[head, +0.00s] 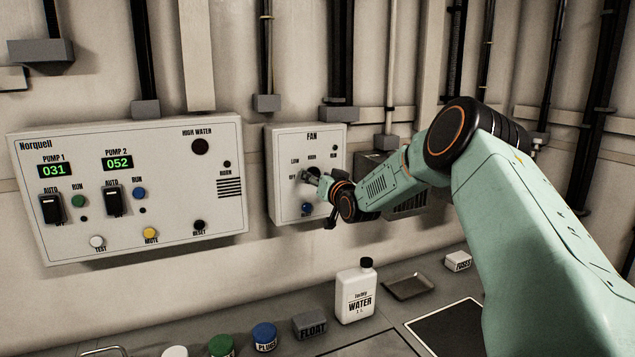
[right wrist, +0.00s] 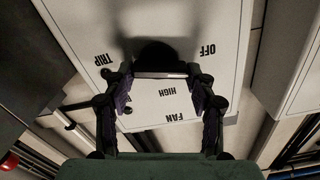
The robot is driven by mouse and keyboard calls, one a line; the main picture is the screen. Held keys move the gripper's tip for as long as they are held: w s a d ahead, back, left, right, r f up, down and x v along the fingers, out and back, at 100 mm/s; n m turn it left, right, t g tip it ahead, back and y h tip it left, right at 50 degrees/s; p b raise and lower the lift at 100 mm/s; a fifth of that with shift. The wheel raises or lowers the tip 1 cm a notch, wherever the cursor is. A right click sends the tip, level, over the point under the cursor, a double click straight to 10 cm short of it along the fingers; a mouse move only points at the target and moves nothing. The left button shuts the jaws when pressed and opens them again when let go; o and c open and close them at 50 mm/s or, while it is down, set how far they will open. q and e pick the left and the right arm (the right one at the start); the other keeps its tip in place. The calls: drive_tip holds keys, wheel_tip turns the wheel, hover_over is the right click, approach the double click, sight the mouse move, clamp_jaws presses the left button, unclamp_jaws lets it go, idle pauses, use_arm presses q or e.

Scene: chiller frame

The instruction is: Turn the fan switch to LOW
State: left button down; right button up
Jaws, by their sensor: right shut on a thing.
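The white fan box (head: 283,203) hangs on the wall in the middle of the head view, with FAN at its top and LOW, HIGH and OFF around the dark fan switch (head: 313,172). My right gripper (head: 318,180) is at the box front, shut on the switch. In the right wrist view the box face (right wrist: 215,25) is upside down. The fingers of my right gripper (right wrist: 160,76) stand on both sides of the dark switch knob (right wrist: 155,55). FAN, HIGH, OFF and TRIP are readable there; LOW is not visible. Which label the switch points to I cannot tell. My left gripper is not in view.
The Norquell pump panel (head: 120,222) is left of the fan box. Below, the bench holds a water bottle (head: 355,293), a FLOAT box (head: 310,325), a shallow tray (head: 408,287), a FUSES box (head: 458,261) and several coloured lidded jars. A dark grey box is partly behind my right arm.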

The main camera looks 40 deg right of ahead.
drive_tip(key=m+b, duration=0.3)
drive_tip(key=m, duration=0.2)
drive_tip(key=shift+d+r+m, duration=0.1)
drive_tip(key=shift+d+m, duration=0.05)
drive_tip(key=shift+m, duration=0.15)
idle(0.5)
drive_tip(key=o, duration=1.2)
drive_tip(key=shift+c, duration=0.2)
drive_tip(key=v, duration=0.7)
drive_tip(key=shift+s, duration=0.25)
